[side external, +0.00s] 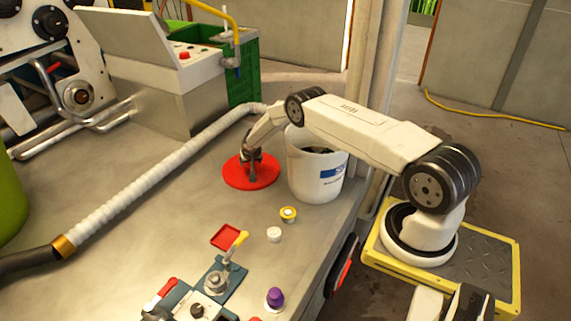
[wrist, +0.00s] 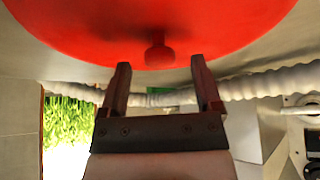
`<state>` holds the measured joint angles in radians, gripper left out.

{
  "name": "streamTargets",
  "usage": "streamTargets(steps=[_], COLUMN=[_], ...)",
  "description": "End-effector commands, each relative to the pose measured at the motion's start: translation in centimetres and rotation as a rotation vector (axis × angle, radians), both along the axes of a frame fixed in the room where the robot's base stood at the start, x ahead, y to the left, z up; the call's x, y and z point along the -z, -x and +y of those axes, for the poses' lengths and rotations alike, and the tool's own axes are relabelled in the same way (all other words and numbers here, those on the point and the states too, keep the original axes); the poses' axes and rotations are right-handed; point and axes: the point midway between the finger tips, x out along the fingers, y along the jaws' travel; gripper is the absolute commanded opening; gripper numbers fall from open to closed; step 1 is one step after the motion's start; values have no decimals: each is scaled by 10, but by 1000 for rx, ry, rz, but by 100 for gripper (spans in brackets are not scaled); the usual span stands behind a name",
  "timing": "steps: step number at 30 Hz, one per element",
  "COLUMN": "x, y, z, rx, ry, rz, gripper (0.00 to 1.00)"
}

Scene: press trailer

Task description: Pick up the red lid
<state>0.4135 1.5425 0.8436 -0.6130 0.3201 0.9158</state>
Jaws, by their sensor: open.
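The red lid (side external: 262,176) is a flat round disc lying on the grey work table, to the left of the white bucket. In the wrist view the lid (wrist: 200,25) fills the top of the picture, with its small red knob (wrist: 158,55) near the centre. My gripper (side external: 251,177) is just over the lid, pointing down. In the wrist view my gripper (wrist: 159,65) has its two fingers apart, with the knob showing between and slightly beyond their tips. Nothing is held. Whether the fingertips touch the lid cannot be told.
The white bucket (side external: 317,175) stands close right of the lid, under my arm. A white ribbed hose (side external: 150,180) runs along the left. Toward the front are a yellow-topped cup (side external: 288,214), a white cap (side external: 274,234), a red tray (side external: 226,236) and a purple knob (side external: 275,297).

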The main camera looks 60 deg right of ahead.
Motion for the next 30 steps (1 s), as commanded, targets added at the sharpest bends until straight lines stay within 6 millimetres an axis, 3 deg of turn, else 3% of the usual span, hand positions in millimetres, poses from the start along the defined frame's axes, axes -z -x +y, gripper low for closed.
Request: streamTargets(steps=[9,25,30], x=[10,10,10], y=[-4,-4,-4], z=[-4,-3,-3], rx=[-1,-2,-2], ry=[-2,-2,-2], rz=[-1,0,0], gripper=[82,82,28])
